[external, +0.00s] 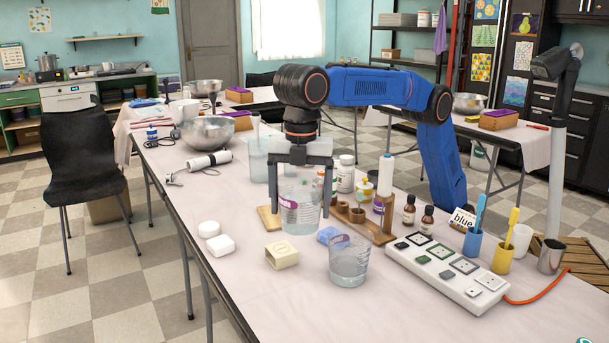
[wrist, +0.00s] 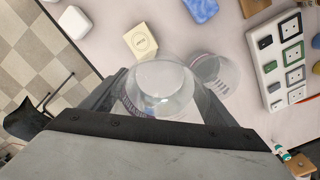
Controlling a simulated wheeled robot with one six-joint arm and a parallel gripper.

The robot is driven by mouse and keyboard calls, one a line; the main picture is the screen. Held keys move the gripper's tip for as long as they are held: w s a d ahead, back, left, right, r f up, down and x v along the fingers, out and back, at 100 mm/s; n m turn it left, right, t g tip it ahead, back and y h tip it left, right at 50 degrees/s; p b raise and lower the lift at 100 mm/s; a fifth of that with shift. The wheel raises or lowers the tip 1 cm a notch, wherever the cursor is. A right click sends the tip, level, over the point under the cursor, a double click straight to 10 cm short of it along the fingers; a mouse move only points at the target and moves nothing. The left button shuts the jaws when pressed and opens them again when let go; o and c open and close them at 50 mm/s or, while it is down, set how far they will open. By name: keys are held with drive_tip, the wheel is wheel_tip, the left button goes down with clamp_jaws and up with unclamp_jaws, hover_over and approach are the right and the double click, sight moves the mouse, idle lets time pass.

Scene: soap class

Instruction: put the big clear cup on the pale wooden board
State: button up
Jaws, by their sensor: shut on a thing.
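My gripper (external: 301,199) is shut on a big clear cup (external: 301,217) with a purple label, held upright between the fingers. In the wrist view this cup (wrist: 162,90) lies between the finger ends. The pale wooden board (external: 267,222) shows in the external view behind and left of the held cup, which hides part of it. I cannot tell the cup's exact height above the table. A second clear cup (external: 349,262), a little smaller, stands on the table to the right and nearer the camera; it also shows in the wrist view (wrist: 217,72).
A cream soap box (external: 282,255), a blue sponge (external: 328,235) and white soaps (external: 220,245) lie near the cups. A wooden holder (external: 372,232) and several bottles stand behind. A power strip (external: 447,273) lies right. The front left of the table is clear.

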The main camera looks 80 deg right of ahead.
drive_tip(key=w+d+f+m, duration=0.1)
drive_tip(key=w+d, duration=0.5)
drive_tip(key=d, duration=0.6)
drive_tip(key=w+d, duration=0.7)
drive_tip(key=d, duration=0.5)
drive_tip(key=shift+s+d+f, duration=0.1)
drive_tip(key=shift+f, duration=2.45)
drive_tip(key=shift+d+f, duration=0.1)
drive_tip(key=shift+f, duration=2.4)
drive_tip(key=o, duration=1.4)
drive_tip(key=shift+f, duration=0.15)
drive_tip(key=shift+o, duration=0.2)
wheel_tip(320, 180, up, 12)
